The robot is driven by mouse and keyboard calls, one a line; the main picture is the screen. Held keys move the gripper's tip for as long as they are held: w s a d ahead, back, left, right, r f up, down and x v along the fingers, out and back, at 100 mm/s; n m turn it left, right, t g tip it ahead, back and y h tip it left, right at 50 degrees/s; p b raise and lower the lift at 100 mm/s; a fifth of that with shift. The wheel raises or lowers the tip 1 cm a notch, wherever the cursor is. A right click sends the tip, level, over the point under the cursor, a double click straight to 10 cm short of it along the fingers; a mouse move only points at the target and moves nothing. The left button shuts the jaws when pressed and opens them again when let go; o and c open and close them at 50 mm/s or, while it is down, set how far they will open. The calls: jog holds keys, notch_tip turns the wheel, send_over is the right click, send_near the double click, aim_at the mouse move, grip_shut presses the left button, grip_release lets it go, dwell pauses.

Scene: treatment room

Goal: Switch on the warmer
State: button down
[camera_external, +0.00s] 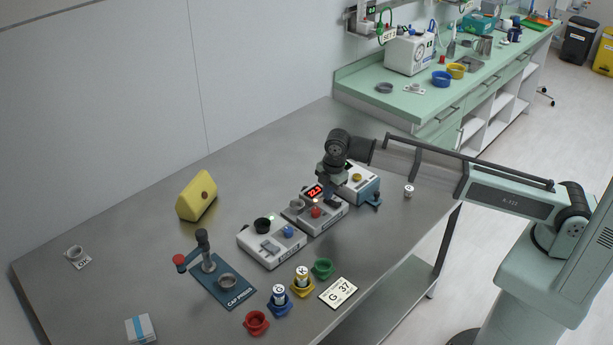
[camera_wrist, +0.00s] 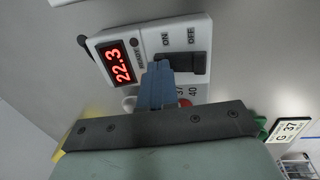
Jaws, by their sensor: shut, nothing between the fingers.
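The warmer (camera_external: 327,219) is a pale box on the steel table, with a lit red display reading 22.3 and a red knob. In the wrist view the warmer (camera_wrist: 202,35) shows ON and OFF marks beside a dark switch (camera_wrist: 190,66). My gripper (camera_external: 331,203) is over the warmer, fingers pointing down. In the wrist view my gripper (camera_wrist: 159,68) is shut and empty, its blue fingertips at the ON end of the switch. The fingers hide part of the switch, so I cannot tell whether they touch it or which way it is set.
A similar box with a blue knob (camera_external: 270,244) stands to the left, and a blue-and-white device (camera_external: 358,183) stands close behind. A capping press (camera_external: 222,283), coloured cups and a G 37 card (camera_external: 338,292) lie nearer the front. The table's left rear is mostly clear around a yellow wedge (camera_external: 197,195).

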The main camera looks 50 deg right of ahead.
jog(key=shift+s+r, duration=0.3)
jog(key=shift+s, duration=0.35)
jog(key=shift+r, duration=0.1)
notch_tip(320, 180, up, 14)
jog(key=w, duration=0.2)
jog(key=shift+f, duration=0.2)
dwell(0.4)
